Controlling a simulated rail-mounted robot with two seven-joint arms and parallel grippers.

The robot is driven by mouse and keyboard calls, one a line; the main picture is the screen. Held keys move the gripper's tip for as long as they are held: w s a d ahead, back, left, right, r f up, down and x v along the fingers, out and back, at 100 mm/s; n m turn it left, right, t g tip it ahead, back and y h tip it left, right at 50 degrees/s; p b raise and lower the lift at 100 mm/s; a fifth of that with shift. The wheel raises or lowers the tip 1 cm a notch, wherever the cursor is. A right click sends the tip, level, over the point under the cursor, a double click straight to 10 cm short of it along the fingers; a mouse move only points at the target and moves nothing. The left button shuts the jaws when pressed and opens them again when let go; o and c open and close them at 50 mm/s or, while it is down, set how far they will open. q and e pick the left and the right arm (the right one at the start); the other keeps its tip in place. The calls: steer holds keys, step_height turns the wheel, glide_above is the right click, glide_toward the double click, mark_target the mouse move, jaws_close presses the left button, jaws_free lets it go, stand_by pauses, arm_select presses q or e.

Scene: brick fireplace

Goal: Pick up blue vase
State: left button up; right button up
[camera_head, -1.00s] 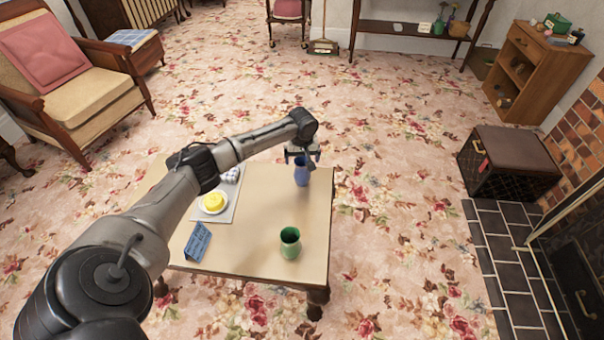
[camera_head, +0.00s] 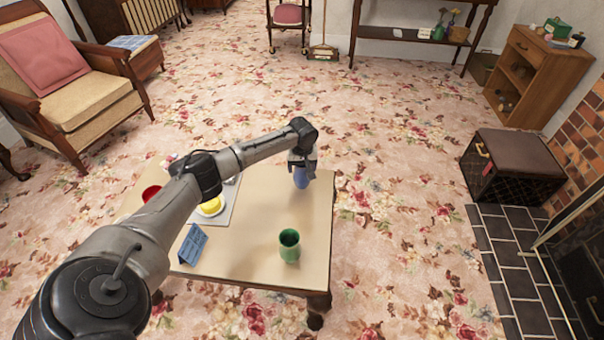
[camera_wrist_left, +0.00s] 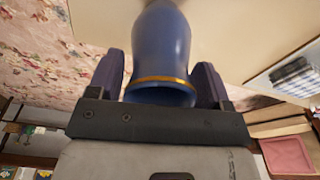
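The blue vase (camera_head: 301,179) stands near the far right corner of the tan table (camera_head: 255,230). My left gripper (camera_head: 303,171) comes down over its top and hides the upper part. In the left wrist view the vase (camera_wrist_left: 162,50) shows its gold-edged rim between the two dark fingers of the left gripper (camera_wrist_left: 160,75). The fingers are spread, one on each side of the vase, with a narrow gap visible at the left finger. Contact at the right finger cannot be told. My right gripper is not in view.
A green cup (camera_head: 289,246) stands at the table's near right. A blue card (camera_head: 194,244), a tray (camera_head: 227,212) with a yellow item (camera_head: 210,206), and a red bowl (camera_head: 151,192) are on the left. A dark trunk (camera_head: 515,160) stands on the floor at right.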

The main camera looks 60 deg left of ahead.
arm_select(q)
steer(key=c, duration=0.6)
steer(key=shift+c, duration=0.3)
steer(key=shift+r, duration=0.1)
